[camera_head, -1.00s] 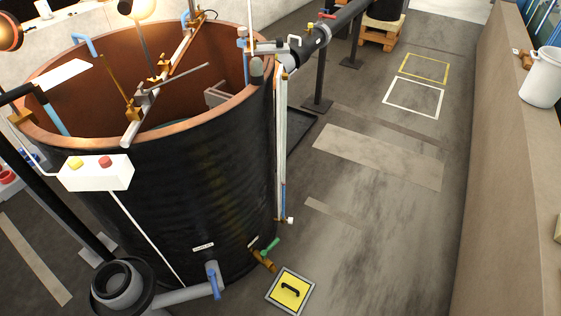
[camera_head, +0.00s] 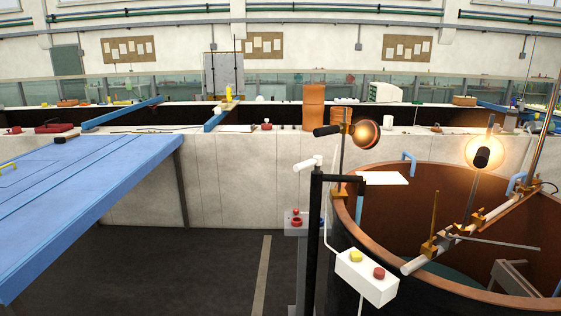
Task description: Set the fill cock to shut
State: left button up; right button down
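No cock that I can make out as the fill cock shows in the head view now. The large round tank (camera_head: 367,209), dark outside with a copper-brown rim, stands at the lower right, cut off by the frame edge. Its lower wall and the pipes and valves at its foot are out of view. A white box with a yellow and a red button (camera_head: 367,277) hangs at the tank's left side. Neither of my grippers is in view.
A blue table (camera_head: 85,185) fills the left. A pale wall (camera_head: 235,180) with a long glass flume (camera_head: 290,90) runs across behind. Lit lamps (camera_head: 366,136) stand over the tank. A grey post with a red button (camera_head: 297,221) stands left of it. Dark floor (camera_head: 180,270) between is clear.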

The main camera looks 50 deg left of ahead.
aim_at(317, 160)
jog(key=u, duration=1.5)
